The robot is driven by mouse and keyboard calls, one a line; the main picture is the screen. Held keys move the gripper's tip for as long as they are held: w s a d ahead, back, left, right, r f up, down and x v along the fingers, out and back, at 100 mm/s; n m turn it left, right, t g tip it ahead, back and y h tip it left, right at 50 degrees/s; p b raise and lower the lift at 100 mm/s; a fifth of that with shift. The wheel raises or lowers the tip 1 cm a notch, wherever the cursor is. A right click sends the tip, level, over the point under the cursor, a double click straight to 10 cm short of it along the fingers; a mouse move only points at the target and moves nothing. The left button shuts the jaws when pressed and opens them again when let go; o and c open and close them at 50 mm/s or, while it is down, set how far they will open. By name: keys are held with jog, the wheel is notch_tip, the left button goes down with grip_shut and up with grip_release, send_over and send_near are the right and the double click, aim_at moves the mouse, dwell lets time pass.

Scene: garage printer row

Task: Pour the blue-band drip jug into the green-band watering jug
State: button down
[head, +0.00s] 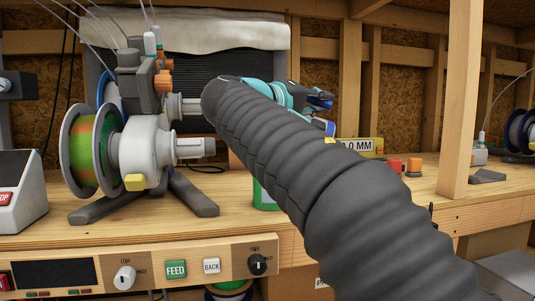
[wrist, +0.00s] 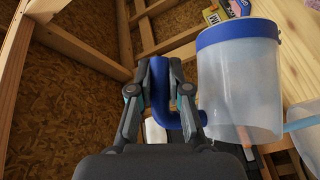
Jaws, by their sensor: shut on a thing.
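The blue-band drip jug (wrist: 240,95) is a cloudy, see-through jug with a blue rim band, right of my gripper in the wrist view. My gripper (wrist: 160,90) is shut on its blue handle, one finger on each side. In the head view my gripper (head: 318,108) is at the far end of my arm, above the bench, and the arm hides most of the jug. A green patch (head: 263,195) on the bench shows left of my arm; it may be the green-band watering jug, mostly hidden. Another cloudy vessel (wrist: 308,150) is cut off at the wrist view's lower right.
A spool machine (head: 145,150) with dark feet stands on the bench (head: 240,215) at left. A control panel with knobs and a FEED button (head: 176,269) is on the front. A yellow sign (head: 358,147) and small orange-red blocks (head: 413,166) are to the right, beside a wooden post (head: 460,100).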

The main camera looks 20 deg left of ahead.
jog(key=shift+s+a+r+n+t, duration=0.15)
jog(key=shift+a+r+n+t, duration=0.15)
jog(key=shift+a, duration=0.25)
jog(key=shift+s+a+r+n+t, duration=0.2)
jog(key=shift+a+t, duration=0.1)
jog(key=shift+a, duration=0.25)
dwell(0.9)
jog(key=shift+s+a+r+n+t+h, duration=0.2)
jog(key=shift+a+r+n+t, duration=0.15)
jog(key=shift+a+n+t, duration=0.25)
jog(key=shift+s+a+r+n+t+h, duration=0.2)
jog(key=shift+a+r+n+t, duration=0.1)
jog(key=shift+a+n+t, duration=0.25)
dwell(1.6)
jog(key=shift+w+d+m+g, duration=0.15)
jog(key=shift+d+m+g, duration=0.15)
jog(key=shift+m+g, duration=0.05)
jog(key=d+f+m+g, duration=0.1)
jog(key=d+m+g, duration=0.1)
jog(key=shift+w+d+f, duration=0.35)
jog(key=shift+w, duration=0.05)
